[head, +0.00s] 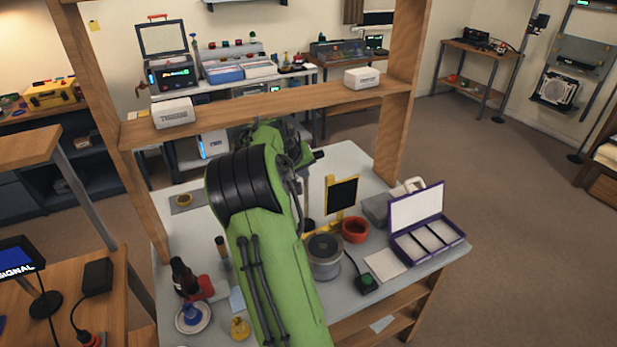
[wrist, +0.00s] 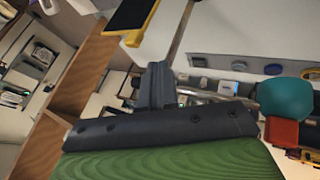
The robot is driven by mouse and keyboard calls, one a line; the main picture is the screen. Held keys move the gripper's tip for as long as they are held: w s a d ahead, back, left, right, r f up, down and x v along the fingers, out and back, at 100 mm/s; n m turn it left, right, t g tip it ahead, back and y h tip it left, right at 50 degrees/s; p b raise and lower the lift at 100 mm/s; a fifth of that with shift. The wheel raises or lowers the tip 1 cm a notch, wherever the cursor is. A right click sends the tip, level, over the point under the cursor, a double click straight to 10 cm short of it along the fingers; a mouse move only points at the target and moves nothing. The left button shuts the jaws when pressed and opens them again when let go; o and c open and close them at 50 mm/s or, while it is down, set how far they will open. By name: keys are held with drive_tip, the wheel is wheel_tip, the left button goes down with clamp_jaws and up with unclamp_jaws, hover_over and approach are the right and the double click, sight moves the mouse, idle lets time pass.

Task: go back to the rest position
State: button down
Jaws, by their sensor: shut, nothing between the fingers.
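My green arm (head: 268,260) reaches over the grey workbench (head: 400,268) in the head view, its black-banded joint high above the bench top. The arm hides much of its own far end there, so the fingertips cannot be made out. In the wrist view my gripper (wrist: 158,72) shows as dark fingers close together, with nothing held between them. The wrist view is steeply tilted.
A wooden frame with a shelf (head: 270,108) spans the bench.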

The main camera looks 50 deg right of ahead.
drive_tip(key=shift+v, duration=1.2)
drive_tip(key=shift+w+a+f, duration=0.1)
drive_tip(key=shift+w+a, duration=0.05)
